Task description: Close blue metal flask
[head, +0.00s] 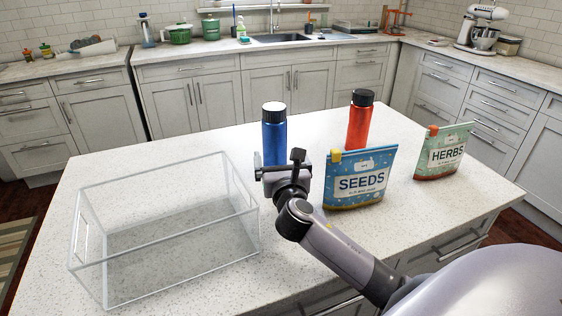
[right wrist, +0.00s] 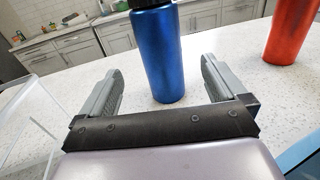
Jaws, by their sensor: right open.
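My right gripper (right wrist: 157,88) is open and empty, with a finger on either side of the line to the flask. In the head view the right gripper (head: 279,170) is in front of the flask and hides its lower part. My left gripper is not in view.
A clear open box (head: 180,259) stands left of the flask. A red flask (head: 360,125) with a black cap stands to the right. A seeds pouch (head: 358,183) is close to the right of my arm, and a herbs pouch (head: 443,152) is farther right.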

